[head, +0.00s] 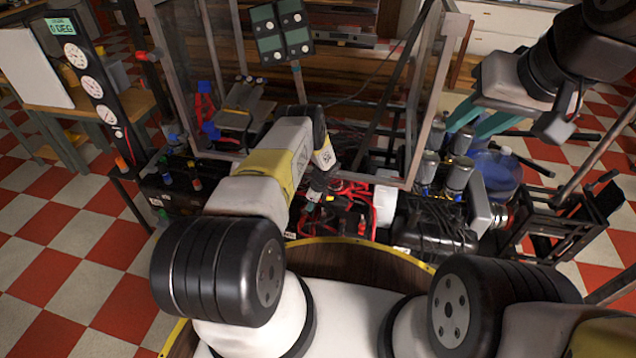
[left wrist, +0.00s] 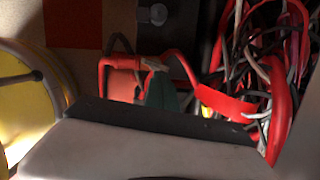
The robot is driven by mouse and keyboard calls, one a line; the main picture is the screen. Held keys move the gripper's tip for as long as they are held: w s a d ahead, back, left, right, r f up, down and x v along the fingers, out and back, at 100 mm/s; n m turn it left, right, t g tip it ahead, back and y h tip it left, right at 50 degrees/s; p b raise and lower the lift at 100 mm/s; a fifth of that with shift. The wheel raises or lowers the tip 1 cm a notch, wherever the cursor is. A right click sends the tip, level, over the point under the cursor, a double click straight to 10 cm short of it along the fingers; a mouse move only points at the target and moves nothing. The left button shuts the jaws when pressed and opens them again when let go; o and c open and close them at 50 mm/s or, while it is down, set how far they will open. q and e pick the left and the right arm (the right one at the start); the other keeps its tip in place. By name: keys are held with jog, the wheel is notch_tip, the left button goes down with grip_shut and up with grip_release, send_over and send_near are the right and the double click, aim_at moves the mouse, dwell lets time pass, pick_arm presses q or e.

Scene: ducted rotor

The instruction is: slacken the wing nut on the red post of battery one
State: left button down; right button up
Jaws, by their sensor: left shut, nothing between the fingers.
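My left gripper (head: 314,193) points down among red cables in the middle of the machine, and its fingers look closed. In the left wrist view its teal fingertips (left wrist: 163,94) are beside a red block-like part (left wrist: 122,80) with a red cable bending over it. A small pale piece (left wrist: 155,63), possibly the wing nut, sits at the fingertips; I cannot tell whether they touch it. The gripper body hides the lower part of that view. The red post and battery one cannot be told apart clearly in the head view. My right gripper (head: 480,121) is raised at the right, its teal fingers apart and empty.
Tangled red and grey cables (left wrist: 270,75) crowd the right of the left wrist view. Clear panels and metal frame posts (head: 428,95) stand around the machine. Silver cylinders (head: 457,178) and a black ribbed unit (head: 436,225) lie to the right. A gauge column (head: 90,85) stands at left.

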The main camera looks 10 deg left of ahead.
pick_arm(q)
jog(key=shift+w+a+n, duration=0.1)
jog(key=shift+w+n, duration=0.1)
jog(key=shift+n, duration=0.6)
jog(key=shift+w, duration=0.1)
jog(key=shift+w+a, duration=0.2)
jog(key=shift+s, duration=0.1)
jog(key=shift+s+a, duration=0.35)
jog(key=shift+s, duration=0.4)
jog(key=shift+r, duration=0.1)
jog(key=v, duration=0.8)
jog(key=shift+w+d, duration=0.3)
jog(key=shift+w, duration=0.2)
